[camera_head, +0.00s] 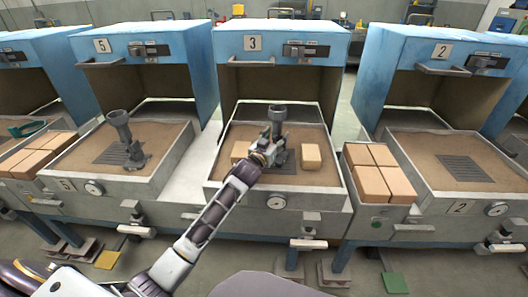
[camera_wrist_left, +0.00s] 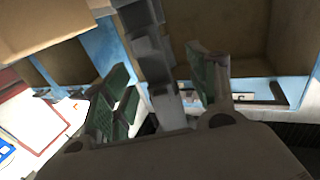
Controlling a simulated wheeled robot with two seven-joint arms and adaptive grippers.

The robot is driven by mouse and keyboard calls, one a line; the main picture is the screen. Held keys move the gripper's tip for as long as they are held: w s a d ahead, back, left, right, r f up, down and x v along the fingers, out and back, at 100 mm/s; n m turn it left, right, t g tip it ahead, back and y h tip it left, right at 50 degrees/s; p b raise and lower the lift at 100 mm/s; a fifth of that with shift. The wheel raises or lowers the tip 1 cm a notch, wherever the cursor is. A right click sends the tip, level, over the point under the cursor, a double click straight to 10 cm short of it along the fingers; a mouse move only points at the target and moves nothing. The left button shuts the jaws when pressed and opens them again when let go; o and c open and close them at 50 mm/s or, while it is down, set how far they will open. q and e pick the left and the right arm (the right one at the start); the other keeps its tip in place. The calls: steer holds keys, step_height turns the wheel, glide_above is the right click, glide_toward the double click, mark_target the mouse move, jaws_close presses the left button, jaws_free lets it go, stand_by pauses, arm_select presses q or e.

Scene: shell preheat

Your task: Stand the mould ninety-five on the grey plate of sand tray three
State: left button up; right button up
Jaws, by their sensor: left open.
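Sand tray three (camera_head: 225,178) is in the middle of the head view under the number 3 hood. A dark grey mould with a funnel-like cup (camera_head: 277,113) stands upright over the grey plate (camera_head: 290,167) there; its lower part is partly hidden by my gripper, and no number is legible on it. My left gripper (camera_head: 272,142) is open at the mould. In the left wrist view the mould's grey body (camera_wrist_left: 150,55) lies between the green-padded fingers; contact cannot be told. My right gripper is not in view.
Tan bricks (camera_head: 311,157) lie on the sand on both sides of the plate. Another grey mould (camera_head: 124,138) stands in tray five (camera_head: 62,185). Tray two (camera_head: 425,205) has a bare plate (camera_head: 465,168). Stacked bricks (camera_head: 375,180) stand between trays three and two.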

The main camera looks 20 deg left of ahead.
arm_select(q)
steer(key=shift+s+a+p, duration=0.2)
steer(key=shift+s+p, duration=0.1)
steer(key=shift+s, duration=1.4)
steer(key=shift+s+a, duration=0.1)
steer(key=shift+s, duration=0.9)
steer(key=p, duration=0.1)
glide_toward(273, 140)
steer(key=shift+w+r, duration=0.1)
steer(key=shift+w, duration=0.35)
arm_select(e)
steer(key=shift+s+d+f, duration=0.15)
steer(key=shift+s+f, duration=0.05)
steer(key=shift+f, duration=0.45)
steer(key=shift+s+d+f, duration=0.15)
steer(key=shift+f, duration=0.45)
